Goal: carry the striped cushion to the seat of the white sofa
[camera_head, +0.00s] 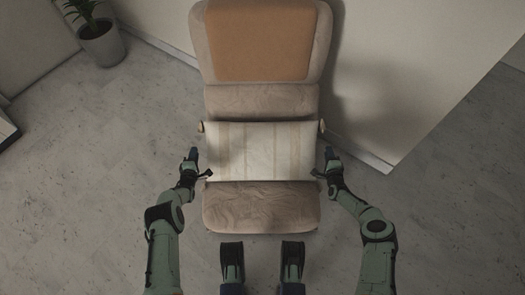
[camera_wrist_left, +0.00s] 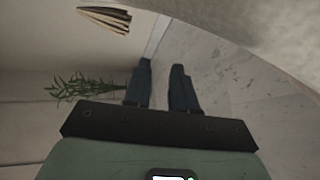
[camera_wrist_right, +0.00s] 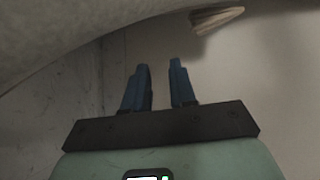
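The striped cushion (camera_head: 265,150), cream with tan stripes, lies across the middle of a beige and brown chair (camera_head: 262,208) in the head view. My left gripper (camera_head: 192,157) is beside the cushion's left end, and my right gripper (camera_head: 329,156) is beside its right end. Whether either touches the cushion is unclear. In the left wrist view the fingers (camera_wrist_left: 162,75) are apart with nothing between them. In the right wrist view the fingers (camera_wrist_right: 159,72) are also apart and empty. No white sofa is recognisable.
A potted plant (camera_head: 100,42) stands on the floor at the upper left; its leaves show in the left wrist view (camera_wrist_left: 82,88). A pale wall corner (camera_head: 386,165) stands right of the chair. The grey floor left of the chair is open.

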